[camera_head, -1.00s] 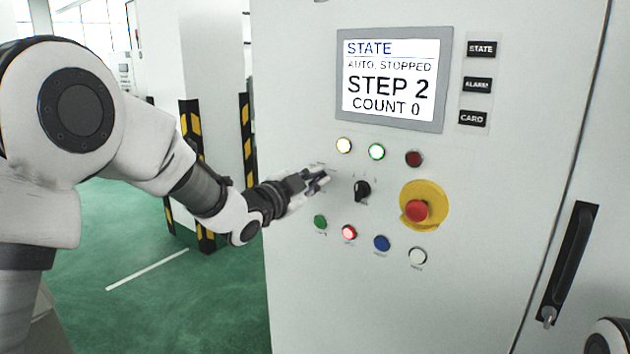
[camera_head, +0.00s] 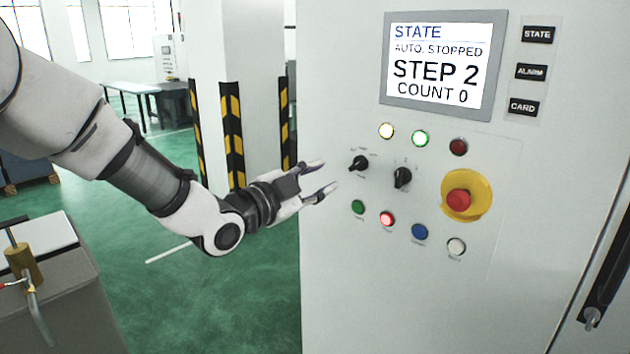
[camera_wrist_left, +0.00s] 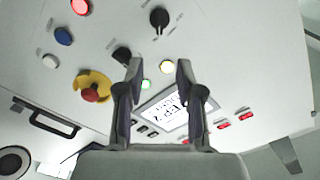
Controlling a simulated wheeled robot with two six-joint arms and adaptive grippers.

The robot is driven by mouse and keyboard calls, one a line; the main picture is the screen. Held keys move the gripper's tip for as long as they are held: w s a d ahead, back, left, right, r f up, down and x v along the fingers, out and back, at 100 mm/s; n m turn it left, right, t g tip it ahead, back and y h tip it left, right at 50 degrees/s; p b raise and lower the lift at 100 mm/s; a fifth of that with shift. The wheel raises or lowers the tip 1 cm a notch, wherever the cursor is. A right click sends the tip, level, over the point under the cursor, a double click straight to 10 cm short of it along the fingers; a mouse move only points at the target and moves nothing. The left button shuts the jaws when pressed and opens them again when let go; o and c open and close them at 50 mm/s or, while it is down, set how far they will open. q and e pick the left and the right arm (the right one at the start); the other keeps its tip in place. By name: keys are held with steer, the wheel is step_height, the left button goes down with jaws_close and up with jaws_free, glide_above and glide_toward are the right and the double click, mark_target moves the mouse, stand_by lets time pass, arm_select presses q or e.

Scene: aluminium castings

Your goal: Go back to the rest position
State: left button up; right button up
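My left gripper (camera_head: 328,178) is in front of the left edge of the control cabinet (camera_head: 340,290), left of the two black rotary knobs. Its fingers are apart and nothing is between them. In the left wrist view the two fingers (camera_wrist_left: 158,75) also stand apart, with the panel behind them. The left knob (camera_head: 358,162) and the right knob (camera_head: 402,177) are uncovered in the head view. The screen (camera_head: 437,80) reads "AUTO. STOPPED", "STEP 2", "COUNT 0". My right gripper is not in view.
The panel carries a red emergency button (camera_head: 459,200) on yellow and several lamps and buttons, such as the lit red one (camera_head: 387,219). A striped pillar (camera_head: 232,125) stands behind my left arm. A grey bench with a brass fitting (camera_head: 22,262) is at lower left. Green floor is open between.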

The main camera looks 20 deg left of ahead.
arm_select(q)
steer(key=shift+s+a, duration=0.1)
steer(key=shift+s, duration=0.35)
steer(key=s+d+f+n+g+y, duration=0.1)
steer(key=s+f+g, duration=0.15)
steer(key=f, duration=0.95)
steer(key=s+f+g, duration=0.2)
steer(key=f+g, duration=0.1)
steer(key=f, duration=0.9)
steer(key=s+d+f+n+g+y, duration=0.1)
steer(key=s+f+g, duration=0.15)
steer(key=f, duration=0.95)
steer(key=s+a+f+n+g+y, duration=0.1)
steer(key=s+f+n+g, duration=0.3)
steer(key=s+f, duration=0.5)
steer(key=s+a+f+n+g+y, duration=0.2)
steer(key=s+f+n+g, duration=0.3)
steer(key=s, duration=1.2)
step_height(320, 180, down, 4)
steer(key=n+y, duration=0.1)
steer(key=n, duration=0.1)
steer(key=shift+s+a+n, duration=0.2)
steer(key=shift+s+n, duration=0.05)
steer(key=shift+n, duration=0.15)
